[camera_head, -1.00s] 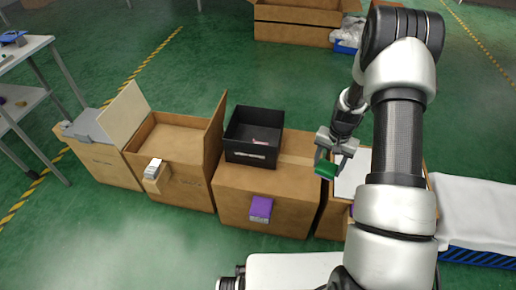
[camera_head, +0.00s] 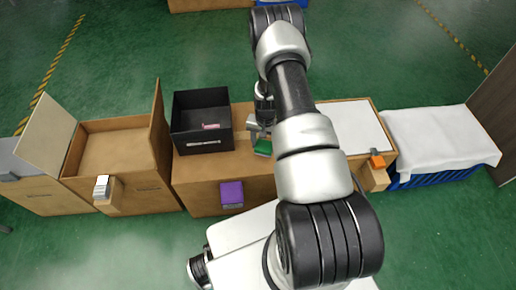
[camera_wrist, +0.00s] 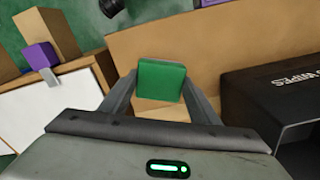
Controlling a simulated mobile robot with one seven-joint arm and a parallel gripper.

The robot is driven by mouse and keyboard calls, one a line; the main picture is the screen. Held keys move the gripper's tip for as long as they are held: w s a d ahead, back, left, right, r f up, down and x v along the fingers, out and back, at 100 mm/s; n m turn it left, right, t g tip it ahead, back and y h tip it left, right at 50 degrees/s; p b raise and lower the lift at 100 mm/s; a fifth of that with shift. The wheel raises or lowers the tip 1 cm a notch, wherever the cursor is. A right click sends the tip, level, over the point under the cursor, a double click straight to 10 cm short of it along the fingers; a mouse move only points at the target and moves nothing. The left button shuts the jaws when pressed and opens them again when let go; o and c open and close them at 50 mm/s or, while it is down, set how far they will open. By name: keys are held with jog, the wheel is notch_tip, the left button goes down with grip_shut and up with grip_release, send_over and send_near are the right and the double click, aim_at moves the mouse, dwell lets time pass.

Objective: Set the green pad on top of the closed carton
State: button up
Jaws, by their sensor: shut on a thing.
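The green pad (camera_head: 263,147) is held between the fingers of my gripper (camera_head: 260,132), partly hidden by my arm in the head view. In the wrist view the green pad (camera_wrist: 161,80) sits upright between the two fingertips of my shut gripper (camera_wrist: 160,92). The closed brown carton (camera_head: 205,170) is in the middle of the row. The pad is over the right part of its top, to the right of the black bin. I cannot tell whether the pad touches the carton.
A black bin (camera_head: 202,124) stands on the carton's left part; it also shows in the wrist view (camera_wrist: 275,95). A purple block (camera_head: 231,193) is on the carton's front. An open carton (camera_head: 115,150) is to the left, a white-topped one (camera_head: 352,125) to the right.

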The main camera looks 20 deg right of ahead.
aim_at(264, 150)
jog(key=shift+f+b, duration=0.45)
jog(key=shift+f, duration=1.6)
jog(key=shift+f, duration=0.1)
jog(key=shift+f, duration=0.15)
jog(key=o, duration=1)
